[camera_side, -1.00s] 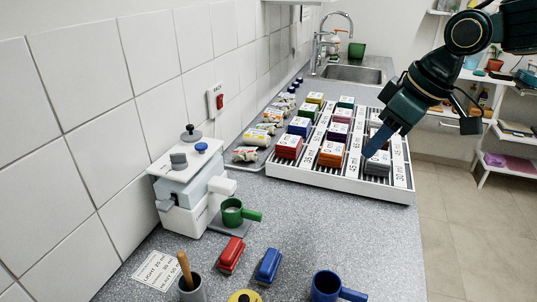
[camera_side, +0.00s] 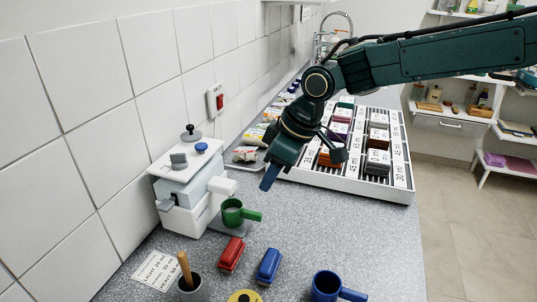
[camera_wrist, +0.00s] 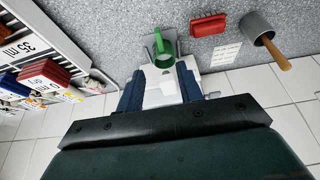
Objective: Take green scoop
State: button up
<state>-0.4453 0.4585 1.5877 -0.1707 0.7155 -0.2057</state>
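The green scoop (camera_side: 233,214), a small cup with a side handle pointing right, stands on a grey plate in front of the white machine (camera_side: 188,188). In the wrist view the green scoop (camera_wrist: 164,58) shows just beyond the fingertips, with its handle pointing up in the picture. My gripper (camera_side: 269,179) hangs above and to the right of the scoop in the side view, apart from it. In the wrist view my gripper (camera_wrist: 158,82) has its two blue fingers spread, with nothing held between them.
A red block (camera_side: 231,254) and a blue block (camera_side: 268,265) lie in front of the scoop. A blue scoop (camera_side: 326,286) and a grey cup with a wooden handle (camera_side: 194,288) stand nearer. A white rack (camera_side: 345,184) of coloured packs lies behind. Counter right of the scoop is clear.

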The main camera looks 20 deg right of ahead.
aim_at(251, 212)
jog(key=shift+f, duration=0.1)
jog(key=shift+x, duration=4.25)
jog(key=shift+x, duration=2.55)
jog(key=shift+c, duration=0.5)
grip_shut()
